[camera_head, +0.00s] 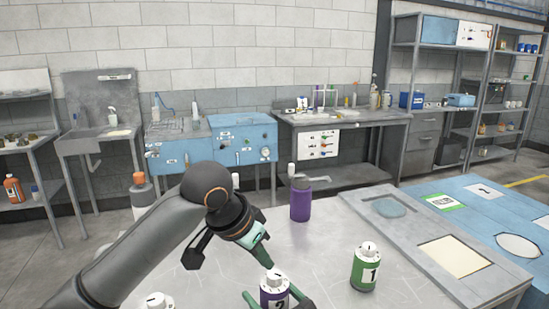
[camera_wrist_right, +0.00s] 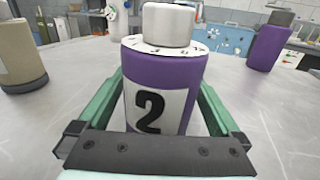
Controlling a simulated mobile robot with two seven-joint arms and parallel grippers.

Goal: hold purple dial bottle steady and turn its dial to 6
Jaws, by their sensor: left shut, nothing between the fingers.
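The purple dial bottle (camera_head: 268,298), with a white label marked 2, stands upright on the grey table at the bottom of the head view. Its white dial (camera_head: 273,277) is on top. The dial's setting is too small to read.
A green bottle (camera_head: 365,268) marked 1 stands to the right. A taller purple container (camera_head: 300,203) stands behind. A white dial top (camera_head: 155,301) shows at the bottom left. A grey panel with framed areas (camera_head: 425,238) lies at the right. The table between them is clear.

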